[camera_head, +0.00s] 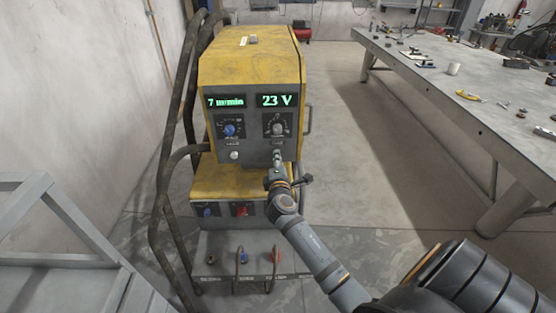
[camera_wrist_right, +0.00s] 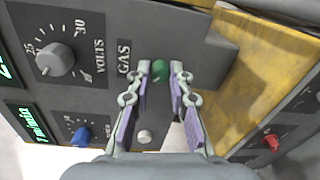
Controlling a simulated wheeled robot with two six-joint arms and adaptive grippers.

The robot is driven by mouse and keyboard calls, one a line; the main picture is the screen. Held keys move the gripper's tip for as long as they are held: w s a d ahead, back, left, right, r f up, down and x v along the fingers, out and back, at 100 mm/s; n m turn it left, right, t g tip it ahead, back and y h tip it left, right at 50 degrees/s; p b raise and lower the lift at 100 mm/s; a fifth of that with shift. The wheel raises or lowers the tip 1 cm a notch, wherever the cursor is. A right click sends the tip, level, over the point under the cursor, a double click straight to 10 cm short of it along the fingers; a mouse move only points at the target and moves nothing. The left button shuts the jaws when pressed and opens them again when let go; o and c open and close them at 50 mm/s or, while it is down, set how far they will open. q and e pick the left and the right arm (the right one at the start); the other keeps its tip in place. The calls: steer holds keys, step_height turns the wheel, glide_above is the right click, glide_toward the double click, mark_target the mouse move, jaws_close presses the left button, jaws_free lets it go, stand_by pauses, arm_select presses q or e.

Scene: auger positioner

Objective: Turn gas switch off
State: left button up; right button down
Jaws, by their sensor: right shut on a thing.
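The gas switch (camera_wrist_right: 160,71) is a small green knob beside the "GAS" label on the grey front panel, in the right wrist view. My right gripper (camera_wrist_right: 160,78) has its purple-padded fingers on either side of this knob and is shut on it. In the head view my right gripper (camera_head: 277,158) reaches the lower right of the upper panel of the yellow welding machine (camera_head: 250,68), below the voltage knob (camera_head: 278,129). There it hides the gas switch. My left gripper is not in view.
A blue knob (camera_head: 229,130) and a white button (camera_head: 234,155) sit left on the panel. A lower unit has a red switch (camera_head: 241,210), with cables below. Dark tube rails (camera_head: 163,220) flank the machine's left. A workbench (camera_head: 480,100) with tools stands right; floor between is clear.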

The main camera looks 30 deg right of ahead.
steer(key=c, duration=1.2)
jaws_free()
steer(key=v, duration=1.2)
